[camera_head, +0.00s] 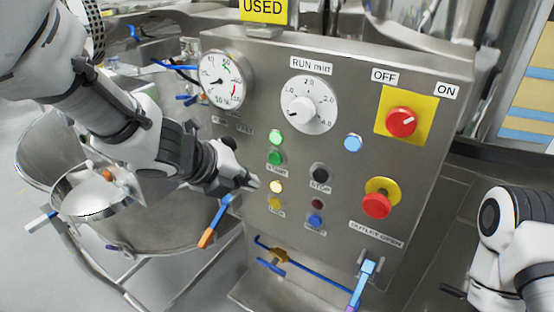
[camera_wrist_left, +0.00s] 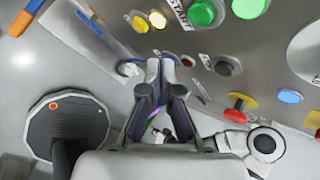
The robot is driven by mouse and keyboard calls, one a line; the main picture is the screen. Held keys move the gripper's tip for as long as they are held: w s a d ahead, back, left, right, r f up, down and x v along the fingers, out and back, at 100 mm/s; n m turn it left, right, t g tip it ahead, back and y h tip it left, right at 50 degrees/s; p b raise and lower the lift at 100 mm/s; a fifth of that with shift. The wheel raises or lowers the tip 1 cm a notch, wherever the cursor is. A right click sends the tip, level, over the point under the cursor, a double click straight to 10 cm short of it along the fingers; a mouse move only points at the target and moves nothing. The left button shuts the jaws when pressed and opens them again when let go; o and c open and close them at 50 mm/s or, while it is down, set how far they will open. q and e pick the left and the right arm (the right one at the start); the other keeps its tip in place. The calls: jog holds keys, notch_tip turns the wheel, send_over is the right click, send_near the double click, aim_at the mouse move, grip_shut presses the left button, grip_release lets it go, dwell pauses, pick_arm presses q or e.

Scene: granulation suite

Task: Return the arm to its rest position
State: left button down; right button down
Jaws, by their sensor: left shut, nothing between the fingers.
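My left arm comes in from the left in the head view and reaches the front of a steel control panel (camera_head: 338,165). My left gripper (camera_head: 250,183) is shut and empty, its tips just left of the lit yellow lamp (camera_head: 276,187) and the yellow button (camera_head: 276,203) below it. In the left wrist view the closed fingers (camera_wrist_left: 162,68) point at the panel, with the yellow lamp (camera_wrist_left: 157,20) beyond the tips. I cannot tell whether the tips touch the panel. Part of my right arm shows at the lower right of the head view; its gripper does not show clearly.
The panel bears a gauge (camera_head: 228,80), a timer dial (camera_head: 308,104), a red rotary switch (camera_head: 401,122), a red stop knob (camera_head: 376,205) and green buttons (camera_head: 275,158). A blue-and-orange handle (camera_head: 216,222) juts out below my left gripper. A steel bowl (camera_head: 150,215) stands under my left arm.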

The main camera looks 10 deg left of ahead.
pick_arm(q)
jog(key=s+f+n+g, duration=0.2)
jog(key=s+f, duration=0.2)
jog(key=f, duration=0.6)
jog(key=s+f+n+g, duration=0.2)
jog(key=s+f+n, duration=0.15)
jog(key=f, duration=0.65)
jog(key=s+f+n+g, duration=0.1)
jog(key=s+f+g, duration=0.3)
jog(key=f, duration=0.5)
jog(key=s+a+f+n+y, duration=0.2)
jog(key=s+a+f+n, duration=0.1)
jog(key=s+f+n, duration=0.8)
jog(key=s+a+n+y, duration=0.2)
jog(key=a+n, duration=0.4)
jog(key=n, duration=0.7)
jog(key=shift+s+f+y, duration=0.2)
jog(key=shift+s+y, duration=0.1)
jog(key=shift+y, duration=0.1)
